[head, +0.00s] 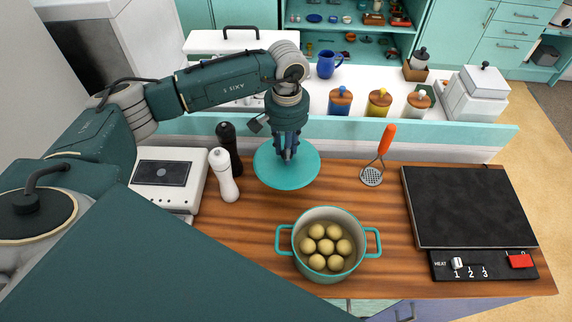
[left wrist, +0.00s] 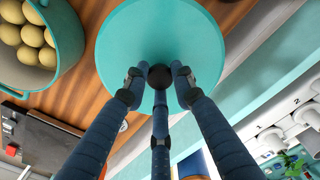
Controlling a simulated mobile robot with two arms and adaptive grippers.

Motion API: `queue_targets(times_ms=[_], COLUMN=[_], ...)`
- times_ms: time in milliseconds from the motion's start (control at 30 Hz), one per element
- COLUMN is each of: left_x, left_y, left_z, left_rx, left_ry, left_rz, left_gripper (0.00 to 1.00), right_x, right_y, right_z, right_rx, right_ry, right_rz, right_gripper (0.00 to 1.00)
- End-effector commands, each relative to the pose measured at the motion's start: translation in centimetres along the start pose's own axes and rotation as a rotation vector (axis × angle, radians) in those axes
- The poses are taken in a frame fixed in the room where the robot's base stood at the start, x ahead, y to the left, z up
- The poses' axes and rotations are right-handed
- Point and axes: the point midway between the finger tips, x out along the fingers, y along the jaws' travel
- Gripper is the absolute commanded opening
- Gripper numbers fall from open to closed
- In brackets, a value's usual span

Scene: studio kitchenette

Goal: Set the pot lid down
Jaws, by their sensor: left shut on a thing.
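The pot lid (head: 290,177) is a flat teal disc at the back of the wooden counter, left of and behind the pot. My left gripper (head: 287,153) points down at its middle, shut on the lid's dark knob. In the left wrist view the fingers close around the knob (left wrist: 160,76) at the centre of the lid (left wrist: 140,30). I cannot tell whether the lid touches the counter or hangs just above it. The open teal pot (head: 283,239) stands at the front with several round, potato-like pieces inside. My right gripper is not in view.
Dark and white mills (head: 223,180) stand close left of the lid, by a white scale (head: 168,178). A masher with an orange handle (head: 385,142) stands to the right. A black hotplate (head: 468,206) fills the counter's right. Jars line the ledge behind.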

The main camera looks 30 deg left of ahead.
Motion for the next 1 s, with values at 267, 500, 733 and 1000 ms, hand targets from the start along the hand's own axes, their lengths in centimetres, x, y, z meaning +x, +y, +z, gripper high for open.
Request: queue_targets(times_ms=[267,500,733,1000], left_x=[4.6,7.5,9.4,9.6], left_y=[0.1,0.1,0.1,0.1], left_z=[0.0,0.1,0.0,0.0], left_rx=[0.000,-0.001,0.001,0.001], left_ry=[0.000,-0.003,0.001,0.001], left_rz=[0.002,0.001,0.001,0.001], left_gripper=[0.00,0.00,0.00,0.00], right_x=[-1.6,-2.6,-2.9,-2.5], right_y=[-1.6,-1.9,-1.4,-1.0], right_z=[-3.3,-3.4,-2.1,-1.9], right_rx=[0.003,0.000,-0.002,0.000], right_ry=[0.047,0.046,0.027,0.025], right_rz=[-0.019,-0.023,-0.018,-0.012], right_gripper=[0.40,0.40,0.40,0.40])
